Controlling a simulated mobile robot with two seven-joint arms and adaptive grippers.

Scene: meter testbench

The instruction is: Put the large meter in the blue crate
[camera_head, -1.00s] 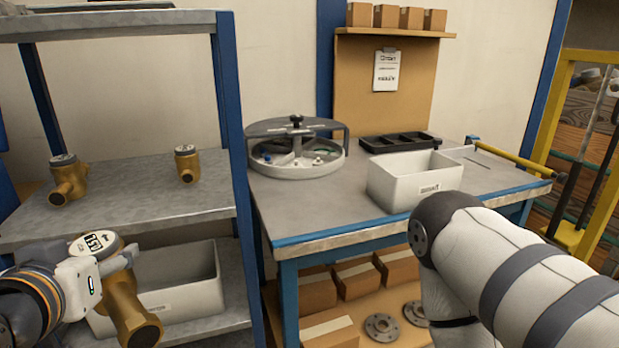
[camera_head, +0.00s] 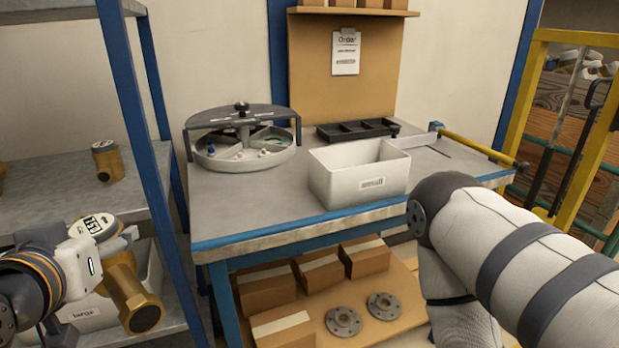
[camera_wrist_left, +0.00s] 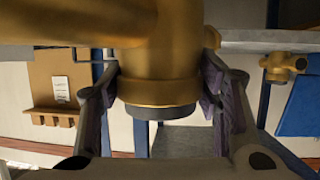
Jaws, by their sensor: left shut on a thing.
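The large meter (camera_head: 131,293) is a brass body with a pipe stub and a round white display. My left gripper (camera_head: 118,246) is shut on it and holds it in the air at the lower left, in front of the shelf. In the left wrist view, the fingers (camera_wrist_left: 158,92) grip the brass meter (camera_wrist_left: 160,50) from both sides. I see no blue crate in the head view. A flat blue surface (camera_wrist_left: 301,107) shows at the right of the left wrist view; I cannot tell what it is. My right gripper is out of view; only its arm shows.
A white bin labelled "small" (camera_head: 345,190) stands on the workbench (camera_head: 250,205) beside a round fixture (camera_head: 243,155) and a black tray (camera_head: 357,129). A white bin labelled "large" (camera_head: 88,315) is on the lower shelf, behind the held meter. Another brass meter (camera_head: 107,162) stands on the shelf above.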

